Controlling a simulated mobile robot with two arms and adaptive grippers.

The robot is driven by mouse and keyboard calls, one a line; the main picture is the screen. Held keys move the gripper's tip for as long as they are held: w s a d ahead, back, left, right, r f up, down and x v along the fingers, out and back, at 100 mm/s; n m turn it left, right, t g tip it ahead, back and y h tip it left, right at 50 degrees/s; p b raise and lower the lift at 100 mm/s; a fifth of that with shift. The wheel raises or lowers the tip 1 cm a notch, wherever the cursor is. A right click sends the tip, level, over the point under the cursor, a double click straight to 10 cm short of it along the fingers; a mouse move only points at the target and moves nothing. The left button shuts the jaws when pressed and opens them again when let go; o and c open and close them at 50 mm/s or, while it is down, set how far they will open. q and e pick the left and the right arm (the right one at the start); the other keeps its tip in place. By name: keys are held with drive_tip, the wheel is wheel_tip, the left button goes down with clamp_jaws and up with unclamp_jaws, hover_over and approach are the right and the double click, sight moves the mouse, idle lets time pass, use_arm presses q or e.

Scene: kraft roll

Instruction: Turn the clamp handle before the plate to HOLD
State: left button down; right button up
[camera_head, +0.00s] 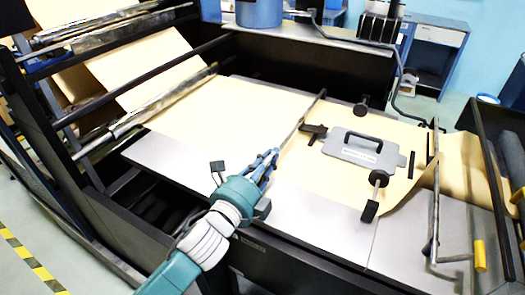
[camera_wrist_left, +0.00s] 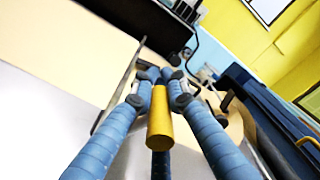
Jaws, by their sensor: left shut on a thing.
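My left gripper (camera_head: 268,160) reaches in from the left over the table. In the left wrist view its blue fingers (camera_wrist_left: 160,75) are shut on a yellow cylindrical grip (camera_wrist_left: 160,118), which lies between them. In the head view the fingers hide this grip. A metal bar (camera_head: 302,122), apparently the clamp handle, runs from the fingers back across the paper, left of the grey plate (camera_head: 365,152). The plate has a black carry handle and a small label too small to read. No HOLD mark is readable. My right gripper is out of view.
Kraft paper (camera_head: 210,115) covers much of the table and curls down at the right. Another bar with a yellow grip (camera_head: 480,255) stands at the right front. Black knobs (camera_head: 369,211) stand around the plate. Rollers and a dark frame (camera_head: 130,85) are at the left.

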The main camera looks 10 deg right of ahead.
use_arm(q)
drive_tip(key=shift+s+d+f+m, duration=0.35)
drive_tip(key=shift+d+m, duration=0.2)
drive_tip(key=shift+m, duration=0.45)
drive_tip(key=c, duration=1.7)
unclamp_jaws()
drive_tip(key=v, duration=1.2)
drive_tip(key=shift+s, duration=0.1)
